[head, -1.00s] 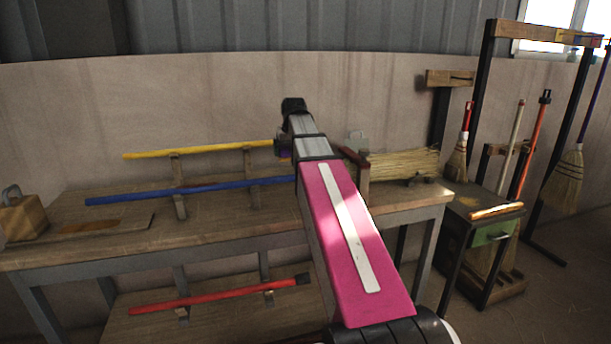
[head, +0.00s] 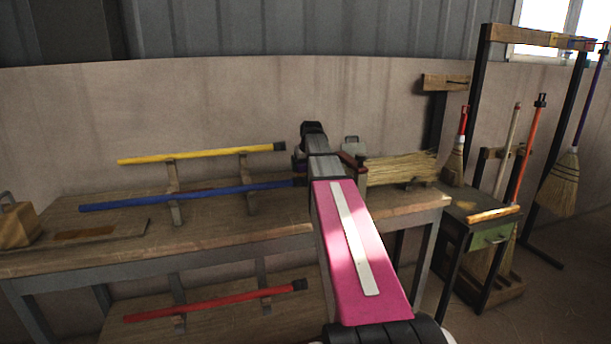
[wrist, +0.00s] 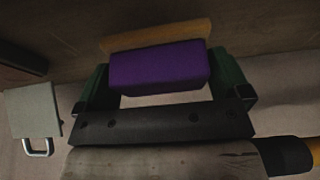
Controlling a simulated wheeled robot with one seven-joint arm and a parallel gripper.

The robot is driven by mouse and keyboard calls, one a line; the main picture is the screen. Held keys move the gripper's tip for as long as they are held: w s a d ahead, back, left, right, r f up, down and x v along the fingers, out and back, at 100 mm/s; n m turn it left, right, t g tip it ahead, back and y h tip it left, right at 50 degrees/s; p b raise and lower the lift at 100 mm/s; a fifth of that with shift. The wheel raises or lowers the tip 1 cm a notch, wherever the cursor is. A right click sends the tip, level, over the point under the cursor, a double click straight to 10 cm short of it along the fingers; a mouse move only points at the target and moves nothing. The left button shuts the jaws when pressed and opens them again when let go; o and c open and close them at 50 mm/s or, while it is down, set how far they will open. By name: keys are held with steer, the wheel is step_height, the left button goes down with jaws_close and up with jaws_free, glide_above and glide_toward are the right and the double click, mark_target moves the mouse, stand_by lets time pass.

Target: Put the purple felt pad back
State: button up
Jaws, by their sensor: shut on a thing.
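In the wrist view the purple felt pad (wrist: 158,70) is a block held between the two green fingers of my gripper (wrist: 165,78). A strip of wood (wrist: 160,36) shows along the pad's upper edge; I cannot tell whether it is joined to the pad. The gripper is shut on the pad. In the head view my arm hides most of the gripper and pad, which are above the right part of the workbench (head: 250,238).
Yellow (head: 200,156), blue (head: 190,195) and red (head: 215,303) handles lie on supports. A straw broom head (head: 402,168) lies at the bench's right. A wooden block with a handle (head: 18,222) stands left.

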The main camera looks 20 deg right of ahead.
mark_target(306, 173)
steer(key=shift+f, duration=1.85)
steer(key=shift+f, duration=0.15)
steer(key=o, duration=0.5)
steer(key=v, duration=1.2)
